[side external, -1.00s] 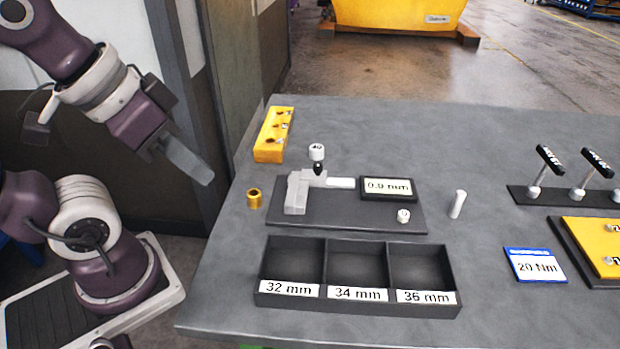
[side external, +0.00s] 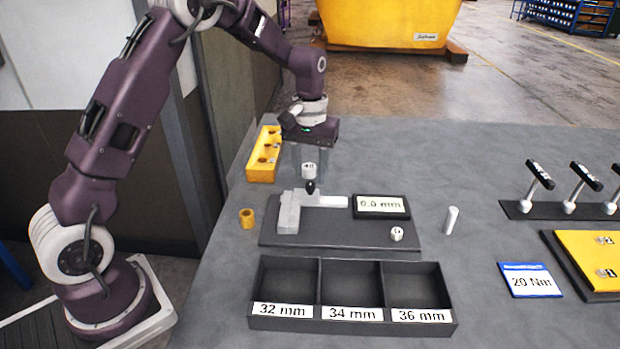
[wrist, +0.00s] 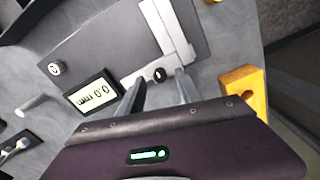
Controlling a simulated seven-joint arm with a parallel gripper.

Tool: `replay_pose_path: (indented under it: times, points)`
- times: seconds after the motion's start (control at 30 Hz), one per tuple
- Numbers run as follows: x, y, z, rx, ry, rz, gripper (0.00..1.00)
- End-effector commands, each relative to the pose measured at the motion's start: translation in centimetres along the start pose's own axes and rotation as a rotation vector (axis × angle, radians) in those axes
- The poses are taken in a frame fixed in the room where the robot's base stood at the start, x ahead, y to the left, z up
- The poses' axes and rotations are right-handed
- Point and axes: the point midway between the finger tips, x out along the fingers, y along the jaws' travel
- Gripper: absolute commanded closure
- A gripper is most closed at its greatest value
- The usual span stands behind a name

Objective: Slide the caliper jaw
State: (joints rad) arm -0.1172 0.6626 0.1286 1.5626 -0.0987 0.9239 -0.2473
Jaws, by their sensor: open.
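The caliper sits on a dark base plate (side external: 340,238), with a light grey fixed jaw (side external: 289,213) at the left and a bar running right to the display (side external: 381,206), which reads about 0.0 mm. A small black knob (side external: 310,187) stands on the sliding jaw, and a white marked cap (side external: 309,170) shows just above it. My gripper (side external: 308,168) points down behind the knob, its fingers apart. In the wrist view my gripper (wrist: 158,88) is open, with the black knob (wrist: 160,74) near and between the fingertips. I cannot tell whether they touch it.
A white round button (side external: 397,234) is on the plate. A yellow holed block (side external: 262,160) stands close behind left, a brass ring (side external: 247,218) left, a white pin (side external: 451,220) right. A three-compartment tray (side external: 350,317) lies in front. Black-handled levers (side external: 540,175) stand far right.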

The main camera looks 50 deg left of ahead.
Motion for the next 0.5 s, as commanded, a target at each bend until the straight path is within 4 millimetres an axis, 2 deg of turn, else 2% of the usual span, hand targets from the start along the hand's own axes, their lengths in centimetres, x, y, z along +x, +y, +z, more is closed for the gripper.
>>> replay_pose_path:
  times: [0.13,0.4,0.5]
  points:
    - [1.9,0.0,0.0,0.000,-0.001,0.000,0.59]
    - [2.2,0.0,0.0,0.001,0.001,0.000,0.59]
    - [2.2,0.0,0.0,0.001,0.001,0.000,0.77]
